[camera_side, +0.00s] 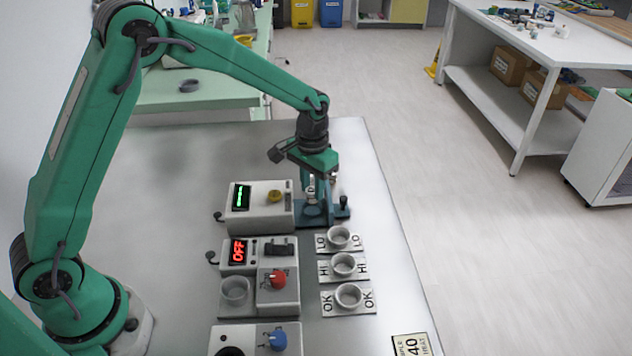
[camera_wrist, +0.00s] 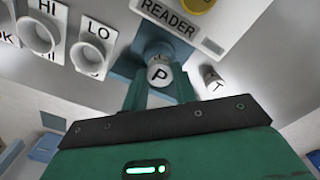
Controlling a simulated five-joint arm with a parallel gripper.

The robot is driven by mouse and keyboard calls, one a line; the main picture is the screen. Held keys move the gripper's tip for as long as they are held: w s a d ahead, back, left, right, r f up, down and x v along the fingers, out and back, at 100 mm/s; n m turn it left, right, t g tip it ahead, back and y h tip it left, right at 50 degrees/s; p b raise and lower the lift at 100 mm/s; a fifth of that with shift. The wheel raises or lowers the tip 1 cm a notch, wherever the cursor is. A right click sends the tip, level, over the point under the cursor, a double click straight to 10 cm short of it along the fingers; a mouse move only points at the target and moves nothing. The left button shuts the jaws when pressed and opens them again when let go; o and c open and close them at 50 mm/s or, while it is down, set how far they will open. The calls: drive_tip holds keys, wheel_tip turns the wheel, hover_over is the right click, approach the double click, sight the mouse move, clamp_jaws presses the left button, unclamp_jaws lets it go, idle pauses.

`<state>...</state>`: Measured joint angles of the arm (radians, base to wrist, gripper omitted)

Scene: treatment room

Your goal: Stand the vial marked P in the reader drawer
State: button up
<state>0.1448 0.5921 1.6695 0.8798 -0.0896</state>
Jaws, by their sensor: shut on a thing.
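The vial marked P (camera_wrist: 159,74) shows its lettered white cap in the wrist view, between the two green fingers of my gripper (camera_wrist: 161,88). In the side view my gripper (camera_side: 318,190) points down over the blue reader drawer (camera_side: 310,217), shut on the vial. The drawer (camera_wrist: 122,68) stands out from the reader (camera_wrist: 172,28), and the vial is over it. The reader (camera_side: 245,222) is a pale box with a green display and a yellow button. I cannot tell whether the vial's base rests in the drawer; the fingers and drawer hide it.
A vial marked T (camera_wrist: 214,82) is close to the right finger in the wrist view. Dishes on cards marked LO (camera_side: 338,245), HI (camera_side: 343,272) and OK (camera_side: 348,303) lie in front. A device reading OFF (camera_side: 238,268) stands beside them.

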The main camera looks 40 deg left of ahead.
sight(312, 189)
drive_tip(key=shift+f, duration=1)
drive_tip(key=shift+f, duration=0.6)
idle(1.1)
drive_tip(key=o, duration=0.7)
drive_tip(key=shift+r, duration=0.2)
drive_tip(key=shift+r, duration=5.35)
